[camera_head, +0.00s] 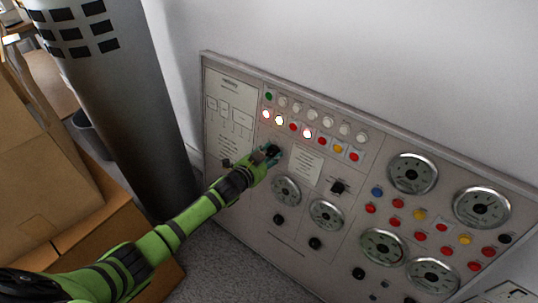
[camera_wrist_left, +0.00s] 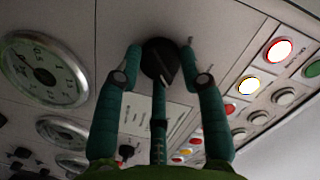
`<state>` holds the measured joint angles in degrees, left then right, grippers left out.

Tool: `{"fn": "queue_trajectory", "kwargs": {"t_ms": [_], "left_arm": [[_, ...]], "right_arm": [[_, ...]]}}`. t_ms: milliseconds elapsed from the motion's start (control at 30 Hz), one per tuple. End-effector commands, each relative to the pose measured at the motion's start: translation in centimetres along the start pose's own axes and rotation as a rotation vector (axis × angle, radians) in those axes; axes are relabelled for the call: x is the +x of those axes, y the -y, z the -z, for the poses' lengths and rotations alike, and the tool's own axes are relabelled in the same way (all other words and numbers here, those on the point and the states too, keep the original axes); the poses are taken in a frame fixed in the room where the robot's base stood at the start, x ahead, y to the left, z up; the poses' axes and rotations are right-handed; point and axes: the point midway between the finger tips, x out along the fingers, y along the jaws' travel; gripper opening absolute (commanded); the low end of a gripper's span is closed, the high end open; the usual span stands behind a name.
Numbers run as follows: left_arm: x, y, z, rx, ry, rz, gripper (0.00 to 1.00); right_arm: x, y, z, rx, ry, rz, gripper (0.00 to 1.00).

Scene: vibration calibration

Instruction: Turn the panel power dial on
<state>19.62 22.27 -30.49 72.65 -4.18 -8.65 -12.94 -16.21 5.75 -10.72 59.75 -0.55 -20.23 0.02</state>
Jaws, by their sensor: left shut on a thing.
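The control panel (camera_head: 240,217) leans against the wall at the right in the head view. The black power dial (camera_head: 275,149) is in its upper left part, below the rows of lamps. My left gripper (camera_head: 268,156) is at this dial and partly hides it. In the left wrist view, the dial (camera_wrist_left: 161,60) sits between the fingertips of my left gripper (camera_wrist_left: 160,58), which is shut on it. The dial's pointer direction is hard to tell. My right gripper is in neither view.
Some lamps glow, among them a yellow one (camera_head: 279,120) and a pinkish-white one (camera_head: 308,133). Round gauges (camera_head: 413,173) and another black knob (camera_head: 338,187) are to the right. Cardboard boxes (camera_head: 38,165) and a grey cylinder (camera_head: 118,90) stand at the left.

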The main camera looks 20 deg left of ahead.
Motion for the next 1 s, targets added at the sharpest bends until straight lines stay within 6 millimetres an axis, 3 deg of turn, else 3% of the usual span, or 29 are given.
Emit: {"fn": "queue_trajectory", "kwargs": {"t_ms": [33,200,233,267,733,1000], "left_arm": [[0.1,0.7,0.8,0.001,-0.019,0.013,0.08],[0.1,0.7,0.9,0.000,-0.020,0.012,0.07],[0.1,0.7,0.9,0.000,-0.020,0.012,0.52],[0.1,0.7,0.9,0.000,-0.020,0.012,0.62],[-0.2,0.1,0.3,-0.001,-0.008,0.003,0.62],[-3.5,0.1,0.2,0.000,-0.008,0.002,0.62]], "right_arm": [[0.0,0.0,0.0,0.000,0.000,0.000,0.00],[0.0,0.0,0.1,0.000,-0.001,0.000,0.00],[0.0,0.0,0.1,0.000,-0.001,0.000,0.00],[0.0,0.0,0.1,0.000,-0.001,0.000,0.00],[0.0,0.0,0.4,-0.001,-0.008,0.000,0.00],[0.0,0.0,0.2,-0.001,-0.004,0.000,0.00]]}}
